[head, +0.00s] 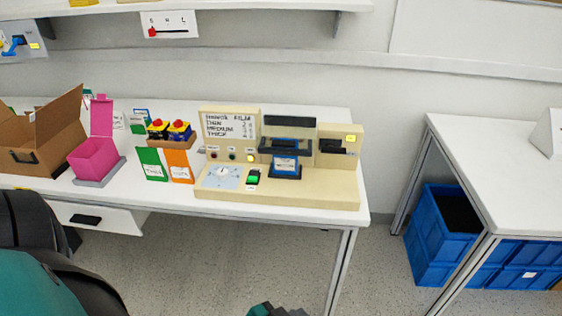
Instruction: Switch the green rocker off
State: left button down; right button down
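The green rocker (253,177) is a small switch in a dark frame on the sloped front of a beige machine panel (290,197). The panel stands on the white table. A dial plate (222,175) with a pale knob is just left of the rocker. The rocker is too small for me to tell which side is pressed. No gripper fingers show. Part of my arm fills the lower left corner, and a small teal and dark part of me shows at the bottom edge, well away from the rocker.
A pink bin (95,158), an open cardboard box (40,135) and green and orange cards (179,167) stand left of the panel. A second table (490,170) with blue crates (440,250) below is right, across a floor gap.

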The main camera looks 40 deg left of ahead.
aim_at(253, 178)
jog(key=u, duration=1.4)
